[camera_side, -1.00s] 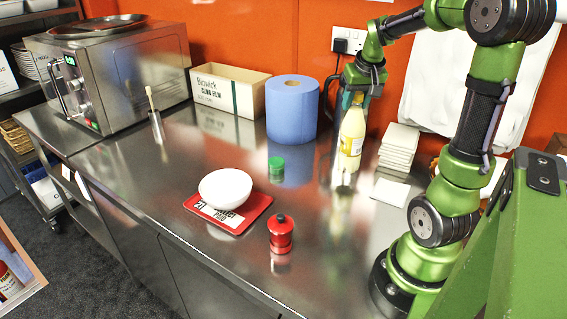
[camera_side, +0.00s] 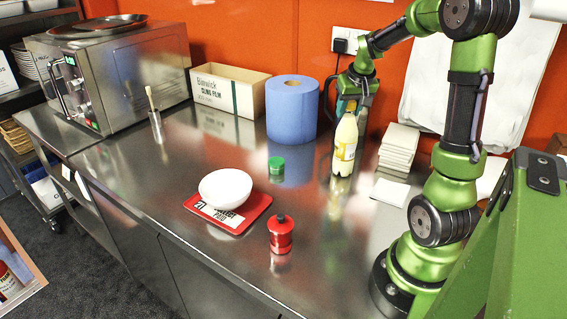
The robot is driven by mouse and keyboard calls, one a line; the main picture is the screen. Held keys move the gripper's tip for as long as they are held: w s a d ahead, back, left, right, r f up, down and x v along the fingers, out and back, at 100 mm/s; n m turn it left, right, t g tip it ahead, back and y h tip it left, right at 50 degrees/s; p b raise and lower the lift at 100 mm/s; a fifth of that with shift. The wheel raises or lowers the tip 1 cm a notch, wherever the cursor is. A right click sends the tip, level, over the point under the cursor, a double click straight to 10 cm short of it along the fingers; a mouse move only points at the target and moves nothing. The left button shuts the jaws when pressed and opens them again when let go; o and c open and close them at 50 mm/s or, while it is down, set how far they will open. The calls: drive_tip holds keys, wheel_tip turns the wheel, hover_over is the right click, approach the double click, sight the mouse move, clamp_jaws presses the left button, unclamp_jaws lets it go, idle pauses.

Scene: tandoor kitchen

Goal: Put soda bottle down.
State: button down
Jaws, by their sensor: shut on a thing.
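The soda bottle (camera_side: 345,146) is pale yellow with a light cap and a yellow label. It stands nearly upright, tilted slightly, at the right part of the steel counter. My gripper (camera_side: 347,108) is behind the bottle's upper part and shut on it; the fingers are partly hidden by the bottle. The bottle's base is at or very close to the counter, with its reflection right below. I cannot tell whether it touches.
A blue paper roll (camera_side: 292,110) stands left of the bottle and a stack of white tiles or napkins (camera_side: 398,150) to its right.

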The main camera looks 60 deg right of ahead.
drive_tip(key=shift+f, duration=0.1)
drive_tip(key=c, duration=0.7)
unclamp_jaws()
drive_tip(key=v, duration=1.1)
drive_tip(key=s+a+f+n+t+y, duration=0.1)
drive_tip(key=a, duration=0.9)
drive_tip(key=s+a+f+n+t+y, duration=0.1)
drive_tip(key=a+n+y, duration=0.1)
drive_tip(key=a, duration=0.8)
drive_tip(key=s+a+f+n+t+y, duration=0.1)
drive_tip(key=a+f+n+t+y, duration=0.1)
drive_tip(key=a, duration=0.8)
drive_tip(key=shift+s+a+f, duration=0.1)
drive_tip(key=shift+s+a, duration=0.05)
drive_tip(key=shift+s, duration=0.1)
